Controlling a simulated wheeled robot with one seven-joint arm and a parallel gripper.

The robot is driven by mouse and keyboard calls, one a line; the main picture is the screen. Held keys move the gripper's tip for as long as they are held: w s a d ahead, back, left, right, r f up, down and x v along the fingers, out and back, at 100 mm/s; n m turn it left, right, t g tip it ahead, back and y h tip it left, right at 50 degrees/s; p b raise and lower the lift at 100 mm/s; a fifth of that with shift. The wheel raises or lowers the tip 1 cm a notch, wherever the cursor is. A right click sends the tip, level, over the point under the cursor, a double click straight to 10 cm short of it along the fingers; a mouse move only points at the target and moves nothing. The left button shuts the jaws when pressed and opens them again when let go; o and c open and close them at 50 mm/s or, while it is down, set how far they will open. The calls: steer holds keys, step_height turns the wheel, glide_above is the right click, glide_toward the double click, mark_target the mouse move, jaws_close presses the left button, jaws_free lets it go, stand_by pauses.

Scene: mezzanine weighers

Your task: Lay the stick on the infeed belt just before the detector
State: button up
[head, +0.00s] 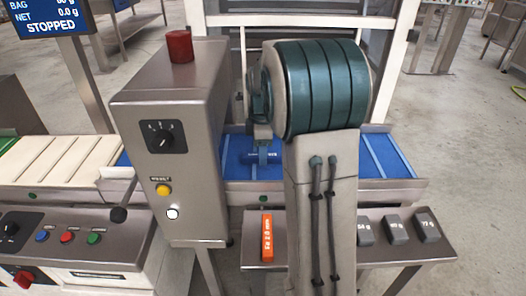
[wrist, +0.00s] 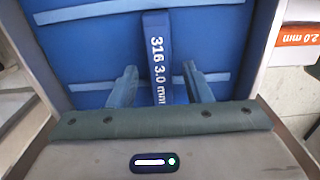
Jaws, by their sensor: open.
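A blue stick lettered "316 3.0 mm" (wrist: 156,50) lies on the blue belt (head: 383,160), partly hidden by my arm in the head view (head: 265,157). My gripper (wrist: 160,72) is open, with one finger on each side of the stick and visible gaps between. In the head view my gripper (head: 262,142) is low over the belt, just right of the grey detector housing (head: 165,145). That housing has a dial, a yellow button and a red lamp on top.
A pale slatted belt (head: 60,160) runs left of the housing. A control panel (head: 70,240) is at front left. A screen (head: 47,15) reads "STOPPED".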

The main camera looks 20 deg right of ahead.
step_height(320, 180, up, 11)
steer(key=p, duration=0.2)
steer(key=s+a+f+m, duration=0.2)
steer(key=s+a+m, duration=0.1)
steer(key=s, duration=0.4)
steer(key=s+a+f+m+t, duration=0.1)
steer(key=s+a+f+m, duration=0.2)
steer(key=s+m, duration=0.3)
steer(key=s+a+f+m, duration=0.2)
steer(key=s+a+m, duration=0.2)
steer(key=s, duration=0.5)
steer(key=shift+s+f+m+t, duration=0.2)
steer(key=shift+s+m+t, duration=0.1)
steer(key=shift+t, duration=0.1)
stand_by(0.5)
